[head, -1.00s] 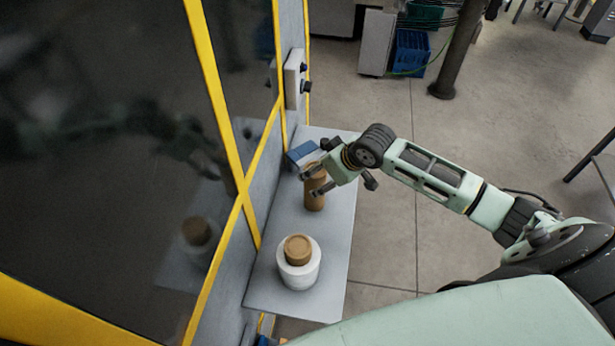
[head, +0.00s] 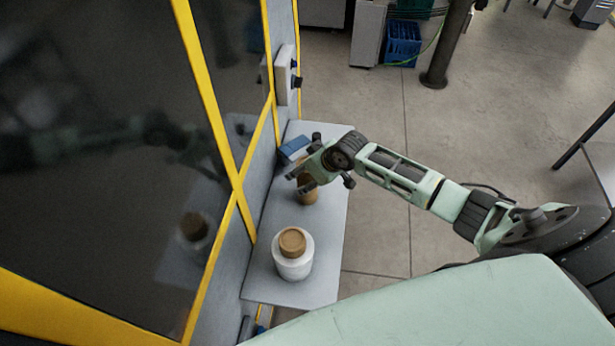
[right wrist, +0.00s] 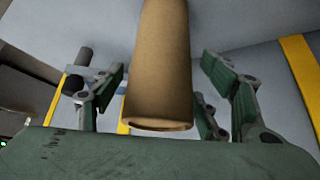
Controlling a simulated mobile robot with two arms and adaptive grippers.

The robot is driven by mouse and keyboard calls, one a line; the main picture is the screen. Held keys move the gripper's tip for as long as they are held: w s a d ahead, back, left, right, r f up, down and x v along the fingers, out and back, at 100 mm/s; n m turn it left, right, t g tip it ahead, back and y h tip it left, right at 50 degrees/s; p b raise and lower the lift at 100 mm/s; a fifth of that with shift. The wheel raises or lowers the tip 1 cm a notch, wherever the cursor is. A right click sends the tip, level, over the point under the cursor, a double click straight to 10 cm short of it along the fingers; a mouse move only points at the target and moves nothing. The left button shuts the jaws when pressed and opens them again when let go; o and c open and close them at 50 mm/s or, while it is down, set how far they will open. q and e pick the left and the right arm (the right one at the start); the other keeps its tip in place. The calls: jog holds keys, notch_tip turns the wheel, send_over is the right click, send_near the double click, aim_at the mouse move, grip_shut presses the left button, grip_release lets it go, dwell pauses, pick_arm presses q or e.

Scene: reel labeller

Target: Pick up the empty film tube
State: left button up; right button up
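The empty film tube (head: 308,196) is a brown cardboard cylinder standing on the grey shelf (head: 318,238). Its upper part is hidden behind my right gripper (head: 302,181) in the head view. In the right wrist view the tube (right wrist: 158,65) lies between the spread fingers of the right gripper (right wrist: 165,92). Gaps show on both sides of it, so the gripper is open around the tube and not clamped on it. My left gripper is not in view.
A white film roll with a brown core (head: 293,262) stands nearer on the shelf. A blue object (head: 293,149) lies at the shelf's far end. A yellow-framed machine with dark panels (head: 205,75) borders the shelf's left side. Open floor lies to the right.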

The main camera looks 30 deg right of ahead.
jog(key=shift+c, duration=0.9)
jog(key=c, duration=0.9)
jog(key=shift+w+r, duration=0.1)
jog(key=shift+r, duration=0.35)
notch_tip(320, 180, up, 9)
jog(key=shift+f+b, duration=0.2)
jog(key=shift+b, duration=1.05)
jog(key=shift+c, duration=0.2)
jog(key=shift+r+p, duration=0.4)
jog(key=shift+r, duration=0.35)
jog(key=shift+r+p, duration=0.9)
jog(key=shift+p, duration=0.15)
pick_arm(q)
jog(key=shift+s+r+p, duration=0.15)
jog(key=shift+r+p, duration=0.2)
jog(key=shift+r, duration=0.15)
pick_arm(e)
jog(key=shift+r, duration=2.15)
